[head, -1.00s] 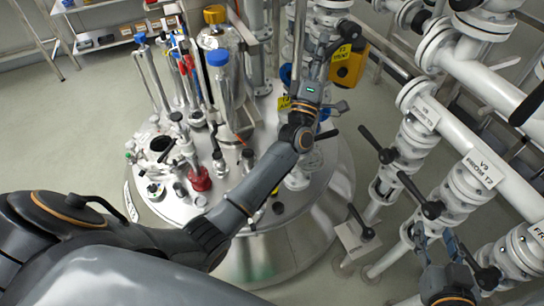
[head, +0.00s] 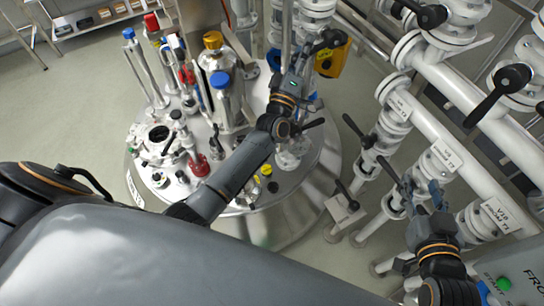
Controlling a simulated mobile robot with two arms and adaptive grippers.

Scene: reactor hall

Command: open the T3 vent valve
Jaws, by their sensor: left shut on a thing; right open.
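My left gripper (head: 297,66) reaches over the lid of the tank (head: 235,205) to a valve at its back right. It is shut on a valve handle there, a black lever (head: 329,40) that shows just beyond the fingers. The fingers and wrist hide most of the valve body, so I cannot tell how far the lever is turned. My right gripper (head: 424,190) is open and empty, at the right among the white pipe valves and apart from the tank.
A yellow box (head: 334,54) hangs behind the valve. White pipes with black levers (head: 358,132) fill the right side. A control panel (head: 515,275) is at bottom right.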

